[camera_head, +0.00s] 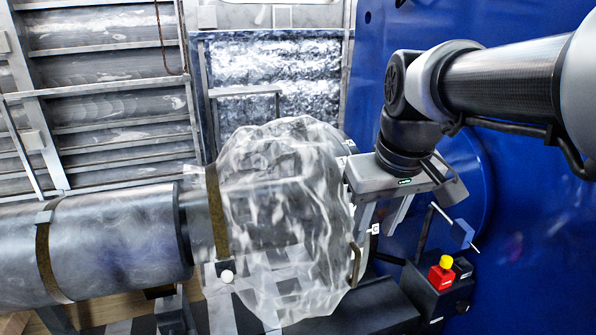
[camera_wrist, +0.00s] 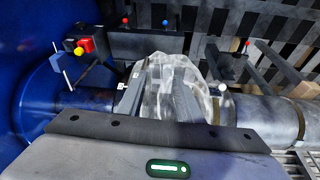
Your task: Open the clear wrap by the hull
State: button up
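The clear wrap (camera_head: 285,225) is a crumpled see-through cover around the right end of a grey cylinder, beside the ribbed metal wall. It also shows in the wrist view (camera_wrist: 162,88). A dark strap or handle piece (camera_head: 355,265) sits at its right edge. My gripper (camera_head: 381,218) is just right of the wrap, pointing down. In the wrist view its two grey fingers (camera_wrist: 162,98) stand apart, with wrap visible between and beyond them. The gripper looks open, and I cannot tell whether a fingertip touches the wrap. Its contact area is partly hidden.
The grey cylinder (camera_head: 115,240) with brown bands runs left. A ribbed metal wall (camera_head: 110,90) stands behind. A large blue surface (camera_head: 540,240) is close on the right. A dark control box (camera_head: 425,292) with red and yellow knobs stands below my gripper. A white ball knob (camera_head: 228,276) is low left of the wrap.

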jog(key=w+d+f+n+g+b, duration=0.25)
jog(key=w+f, duration=0.45)
jog(key=w, duration=0.5)
jog(key=g+b, duration=0.1)
jog(key=b, duration=0.1)
send_over(354, 283)
jog(key=shift+n, duration=0.45)
jog(key=f, duration=0.7)
jog(key=shift+w+d+f, duration=0.1)
jog(key=shift+w+d, duration=0.05)
jog(key=shift+w, duration=0.25)
jog(key=shift+w+f, duration=0.1)
jog(key=shift+f, duration=0.15)
notch_tip(354, 283, down, 17)
jog(key=shift+b, duration=1)
grip_shut()
